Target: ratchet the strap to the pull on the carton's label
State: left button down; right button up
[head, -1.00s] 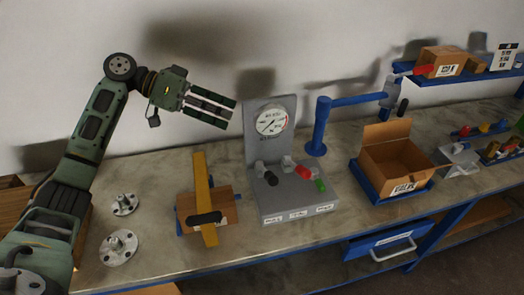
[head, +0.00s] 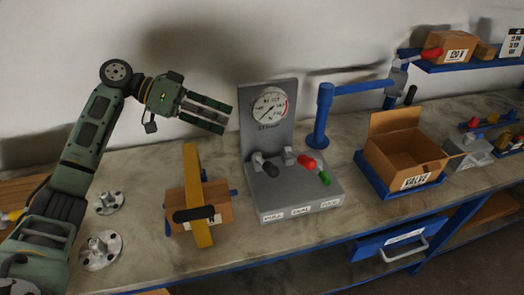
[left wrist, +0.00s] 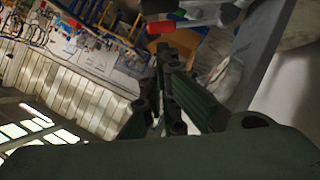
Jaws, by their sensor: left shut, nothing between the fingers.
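A small brown carton (head: 220,199) sits on the bench, with a yellow strap (head: 192,165) running across it. A black ratchet handle (head: 194,214) lies across the strap's front. A white label shows partly beside the handle, too small to read. A grey stand (head: 255,130) with a round dial gauge (head: 270,105) is right of this carton. My left gripper (head: 226,117) is shut and empty, raised beside the gauge and above the strapped carton, touching neither. Its fingers (left wrist: 160,105) also show in the left wrist view. My right gripper is out of view.
The stand has black, red (head: 307,162) and green (head: 325,178) handles. An open carton (head: 400,155) labelled VALVE sits in a blue tray. A shelf carton (head: 446,46) reads 120 N. Metal flanged parts (head: 101,250) stand left. A blue post (head: 322,115) stands behind.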

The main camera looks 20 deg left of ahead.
pick_arm(q)
jog(key=p, duration=0.7)
send_over(265, 164)
jog(key=a, duration=0.1)
notch_tip(265, 164, down, 7)
jog(key=shift+w+f, duration=0.15)
jog(key=shift+f, duration=0.1)
jog(key=shift+w, duration=0.1)
